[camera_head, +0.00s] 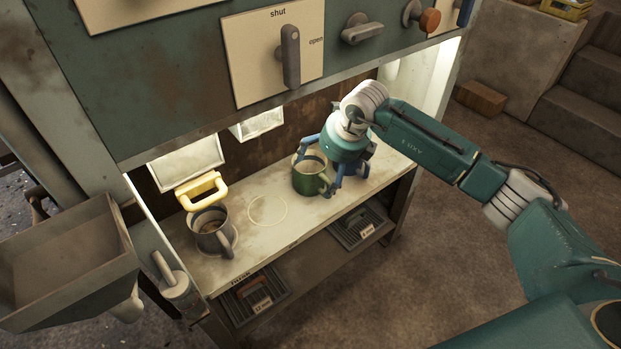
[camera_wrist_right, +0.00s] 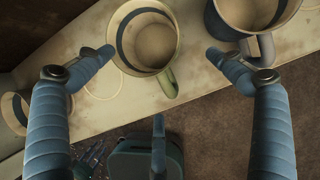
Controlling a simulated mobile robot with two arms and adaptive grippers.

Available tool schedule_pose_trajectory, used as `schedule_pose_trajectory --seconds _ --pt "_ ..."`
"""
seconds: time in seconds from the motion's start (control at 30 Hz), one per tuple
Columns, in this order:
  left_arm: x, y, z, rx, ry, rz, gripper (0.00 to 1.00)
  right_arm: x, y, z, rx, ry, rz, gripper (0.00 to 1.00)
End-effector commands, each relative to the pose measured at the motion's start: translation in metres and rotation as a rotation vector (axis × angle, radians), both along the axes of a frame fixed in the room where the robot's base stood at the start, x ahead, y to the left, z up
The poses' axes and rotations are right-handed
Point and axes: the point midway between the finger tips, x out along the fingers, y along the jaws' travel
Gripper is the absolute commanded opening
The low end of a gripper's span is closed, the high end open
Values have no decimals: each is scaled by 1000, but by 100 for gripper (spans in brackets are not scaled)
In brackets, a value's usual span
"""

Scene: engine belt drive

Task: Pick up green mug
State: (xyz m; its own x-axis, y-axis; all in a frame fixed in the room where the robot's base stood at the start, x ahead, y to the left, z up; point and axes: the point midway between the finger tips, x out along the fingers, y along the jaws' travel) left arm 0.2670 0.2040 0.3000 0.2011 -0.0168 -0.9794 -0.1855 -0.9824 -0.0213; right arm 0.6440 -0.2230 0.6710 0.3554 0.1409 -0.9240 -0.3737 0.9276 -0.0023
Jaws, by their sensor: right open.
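The green mug (camera_head: 309,182) stands upright on the pale counter (camera_head: 305,223), with its handle toward the front right. In the right wrist view the green mug (camera_wrist_right: 148,38) sits between the fingertips, its open top and green handle showing. My right gripper (camera_head: 316,170) is open at the mug, with fingers on either side of it. In the wrist view the right gripper (camera_wrist_right: 159,54) shows side gaps and holds nothing; contact cannot be told. My left gripper is in neither view.
A grey mug (camera_head: 212,238) stands left, beside a yellow handle (camera_head: 203,190) and a pale ring mark (camera_head: 267,209). In the wrist view another dark mug (camera_wrist_right: 240,30) is close right of the green one. A panel with levers (camera_head: 290,55) overhangs the counter.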

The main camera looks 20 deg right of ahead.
Motion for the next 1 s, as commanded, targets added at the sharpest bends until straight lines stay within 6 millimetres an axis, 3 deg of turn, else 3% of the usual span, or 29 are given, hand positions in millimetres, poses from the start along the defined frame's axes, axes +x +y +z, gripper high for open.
schedule_pose_trajectory --seconds 0.2,0.33,0.47,0.7,0.97,1.0 --pt "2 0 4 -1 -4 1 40 28 12 0 2 1 1 93" --pt "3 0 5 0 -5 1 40 32 14 -3 1 2 1 93" --pt "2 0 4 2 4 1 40 37 16 -19 2 4 -1 93" --pt "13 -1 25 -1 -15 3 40 48 21 -45 1 2 1 93" --pt "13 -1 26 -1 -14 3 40 49 20 -47 2 1 1 93" --pt "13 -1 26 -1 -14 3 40 49 20 -47 2 1 1 85"
